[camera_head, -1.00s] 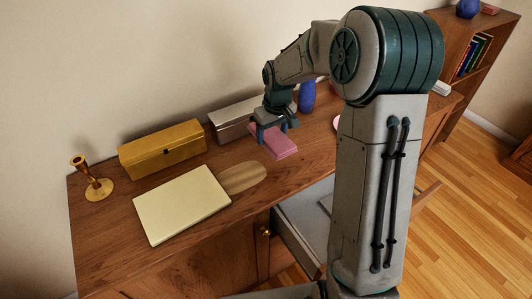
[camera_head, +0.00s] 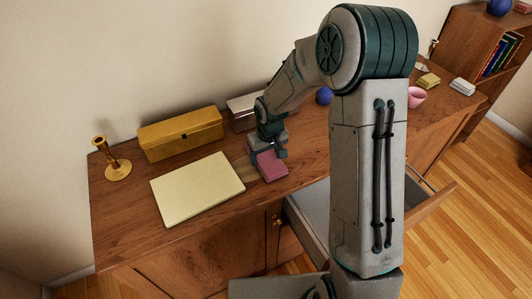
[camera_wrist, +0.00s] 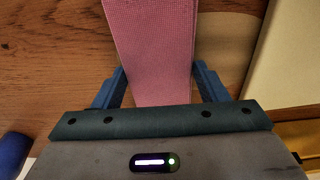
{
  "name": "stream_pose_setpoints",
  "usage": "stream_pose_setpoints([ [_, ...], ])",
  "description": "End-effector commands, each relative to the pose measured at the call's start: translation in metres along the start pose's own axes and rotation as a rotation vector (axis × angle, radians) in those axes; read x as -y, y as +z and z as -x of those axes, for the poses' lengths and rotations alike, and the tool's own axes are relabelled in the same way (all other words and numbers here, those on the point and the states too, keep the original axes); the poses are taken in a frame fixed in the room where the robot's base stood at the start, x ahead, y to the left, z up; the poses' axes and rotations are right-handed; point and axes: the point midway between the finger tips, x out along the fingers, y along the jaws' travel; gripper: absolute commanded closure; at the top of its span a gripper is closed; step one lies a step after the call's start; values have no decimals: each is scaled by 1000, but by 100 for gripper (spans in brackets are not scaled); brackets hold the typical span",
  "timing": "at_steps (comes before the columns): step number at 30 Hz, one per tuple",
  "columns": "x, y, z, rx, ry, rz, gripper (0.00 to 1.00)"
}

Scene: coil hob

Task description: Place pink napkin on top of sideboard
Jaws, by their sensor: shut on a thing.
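The pink napkin (camera_head: 270,164) is a folded rectangular block at the sideboard top's middle, right of the cream board. My gripper (camera_head: 267,150) is above its back end, with its fingers on either side of it. In the wrist view, the napkin (camera_wrist: 150,50) runs between the two blue fingertips of my gripper (camera_wrist: 160,85), which are shut on it. The sideboard (camera_head: 130,235) is brown wood, and its top also shows in the wrist view (camera_wrist: 50,60). I cannot tell whether the napkin touches the top or hangs just above it.
A cream board (camera_head: 200,188) lies left of the napkin. A yellow box (camera_head: 180,135), a silver box (camera_head: 243,112) and a brass candlestick (camera_head: 113,160) stand behind. A drawer (camera_head: 310,215) is open at the front. A pink cup (camera_head: 416,97) stands farther right.

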Motion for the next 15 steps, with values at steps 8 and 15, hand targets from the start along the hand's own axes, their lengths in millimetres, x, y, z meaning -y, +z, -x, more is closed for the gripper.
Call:
stream_pose_setpoints([
  [8, 0, 0, -3, 0, 0, 0, 17],
  [15, 0, 0, -3, 0, 0, 0, 12],
])
